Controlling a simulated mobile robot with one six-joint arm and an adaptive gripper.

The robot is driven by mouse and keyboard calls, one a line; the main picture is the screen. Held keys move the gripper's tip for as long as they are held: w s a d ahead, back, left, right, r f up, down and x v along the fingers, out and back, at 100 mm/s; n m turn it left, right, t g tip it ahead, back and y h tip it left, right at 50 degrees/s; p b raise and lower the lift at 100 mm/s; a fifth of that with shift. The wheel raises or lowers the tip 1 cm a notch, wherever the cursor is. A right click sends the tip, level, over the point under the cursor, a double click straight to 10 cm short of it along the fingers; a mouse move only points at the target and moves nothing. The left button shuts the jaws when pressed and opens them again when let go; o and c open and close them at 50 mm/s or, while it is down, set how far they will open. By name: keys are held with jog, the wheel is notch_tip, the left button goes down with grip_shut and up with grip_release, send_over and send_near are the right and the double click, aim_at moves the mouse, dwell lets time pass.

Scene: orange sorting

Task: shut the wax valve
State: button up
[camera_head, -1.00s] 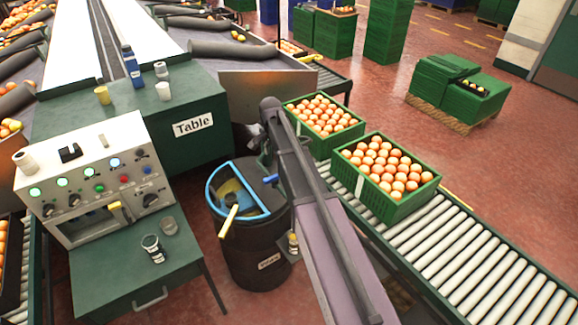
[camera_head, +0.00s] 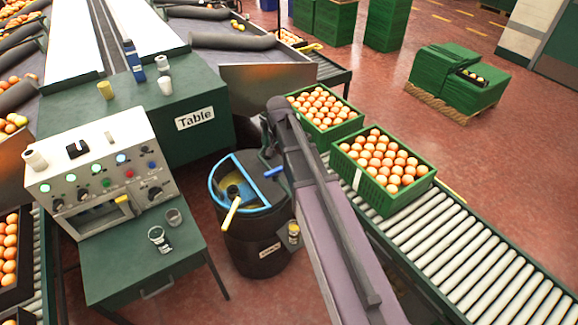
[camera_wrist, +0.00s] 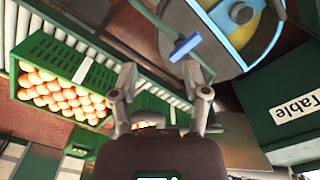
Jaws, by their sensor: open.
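The wax valve shows as a blue handle (camera_head: 274,172) at the right side of a dark drum (camera_head: 258,240) with a blue-rimmed, partly open top. In the wrist view the blue T-shaped handle (camera_wrist: 185,47) is just beyond my fingertips, slightly right of centre, on the side of the drum (camera_wrist: 165,15). My gripper (camera_wrist: 160,72) is open and empty, its two fingers apart and not visibly touching the handle. In the head view my arm hides the gripper.
A green table (camera_head: 150,265) with a control panel (camera_head: 100,160) stands left of the drum. Green crates of oranges (camera_head: 385,205) sit on the roller conveyor (camera_head: 450,240) to the right. A larger green table (camera_head: 185,105) stands behind.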

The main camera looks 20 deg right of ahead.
jog(key=s+r+n+p, duration=0.3)
jog(key=s+n, duration=0.3)
jog(key=s, duration=0.5)
jog(key=shift+s+r+p, duration=0.2)
jog(key=shift+r+p, duration=0.2)
jog(key=shift+r, duration=0.2)
jog(key=shift+d, duration=0.1)
jog(key=s+f+b, duration=0.3)
jog(key=s, duration=0.3)
jog(key=shift+m, duration=0.3)
